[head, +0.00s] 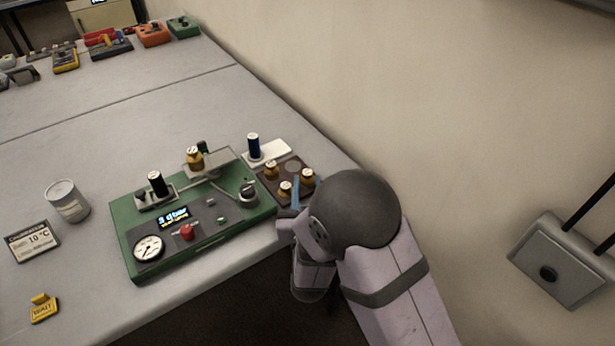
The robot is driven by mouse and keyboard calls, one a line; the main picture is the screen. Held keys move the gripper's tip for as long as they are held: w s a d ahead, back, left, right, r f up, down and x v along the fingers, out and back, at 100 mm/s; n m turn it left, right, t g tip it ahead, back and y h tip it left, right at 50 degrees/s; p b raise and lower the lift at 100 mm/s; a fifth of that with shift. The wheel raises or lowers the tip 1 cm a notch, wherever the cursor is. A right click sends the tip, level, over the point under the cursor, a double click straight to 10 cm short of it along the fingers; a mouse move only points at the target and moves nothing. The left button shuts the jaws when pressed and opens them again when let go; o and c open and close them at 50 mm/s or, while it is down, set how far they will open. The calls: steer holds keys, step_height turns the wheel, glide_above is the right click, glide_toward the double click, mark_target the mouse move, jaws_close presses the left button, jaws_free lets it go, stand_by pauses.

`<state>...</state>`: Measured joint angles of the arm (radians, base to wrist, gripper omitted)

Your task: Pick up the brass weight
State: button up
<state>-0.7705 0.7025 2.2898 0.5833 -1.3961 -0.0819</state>
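Several brass weights are in view. Three stand on a brown tray (264,188) to the right of the green device: one at its left (271,170), one at its front (286,188) and one at its right (307,177). Another brass weight (195,158) sits on the device at its back. My gripper (296,194) is low at the front of the tray, close to the front and right weights. A thin blue part shows there, and the wrist hides much of the gripper. I cannot tell whether it is open or touches a weight.
The green device (122,240) has a gauge, a red knob, a display and a dark cylinder (157,184). A tin (68,201) and signs are at left. The wall is close on the right.

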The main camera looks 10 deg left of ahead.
mark_target(308, 177)
steer(key=shift+p+x, duration=0.95)
steer(key=shift+x, duration=1.6)
steer(key=shift+d+f, duration=0.1)
steer(key=shift+f, duration=0.05)
jaws_close()
